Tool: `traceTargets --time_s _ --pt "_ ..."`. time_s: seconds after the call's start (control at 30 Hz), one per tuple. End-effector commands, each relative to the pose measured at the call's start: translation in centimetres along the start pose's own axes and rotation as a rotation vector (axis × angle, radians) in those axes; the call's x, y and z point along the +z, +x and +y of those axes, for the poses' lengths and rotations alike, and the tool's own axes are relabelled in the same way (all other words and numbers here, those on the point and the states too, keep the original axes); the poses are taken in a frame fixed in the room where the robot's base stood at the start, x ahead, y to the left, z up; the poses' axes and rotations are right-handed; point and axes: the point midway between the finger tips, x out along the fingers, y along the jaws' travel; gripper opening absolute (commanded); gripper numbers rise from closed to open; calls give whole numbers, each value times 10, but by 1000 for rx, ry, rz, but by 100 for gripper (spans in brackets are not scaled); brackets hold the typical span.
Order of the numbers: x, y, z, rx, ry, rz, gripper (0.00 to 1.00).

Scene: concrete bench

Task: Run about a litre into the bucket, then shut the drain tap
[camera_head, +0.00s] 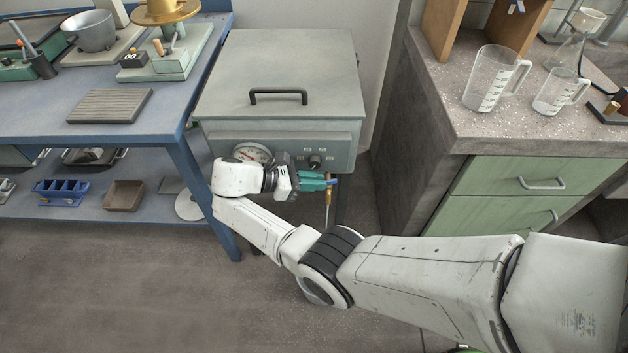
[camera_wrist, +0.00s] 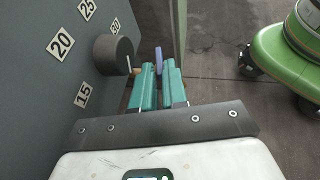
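The grey lidded tank (camera_head: 280,75) stands between the blue bench and the concrete counter. A small brass drain tap (camera_head: 329,193) is low at its front right. A thin pale line, which may be water, runs below the tap. My gripper (camera_head: 331,180) is at the tap, its teal fingers pointing right. In the wrist view, a blue-violet tap lever (camera_wrist: 158,60) stands between the fingertips (camera_wrist: 159,70). The fingers are close together and appear closed on it. I cannot see a bucket; my arm covers the floor below the tap.
A dark control knob (camera_wrist: 113,55) sits just left of the fingers. A round gauge (camera_head: 252,152) is on the tank front. Clear measuring jugs (camera_head: 494,78) stand on the concrete counter (camera_head: 470,135). The blue bench (camera_head: 60,118) bounds the left side. Floor at lower left is clear.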

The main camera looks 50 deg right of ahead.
Motion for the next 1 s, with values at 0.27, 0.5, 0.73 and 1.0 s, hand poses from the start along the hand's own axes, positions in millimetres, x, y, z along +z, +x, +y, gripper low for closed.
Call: traceTargets --time_s 0.27,0.5,0.73,1.0 --pt "0 0 0 1 0 -1 34" --pt "1 -4 0 2 1 -1 34" --pt "2 -37 1 3 -2 -1 34" --pt "1 -85 0 3 -2 -1 34"
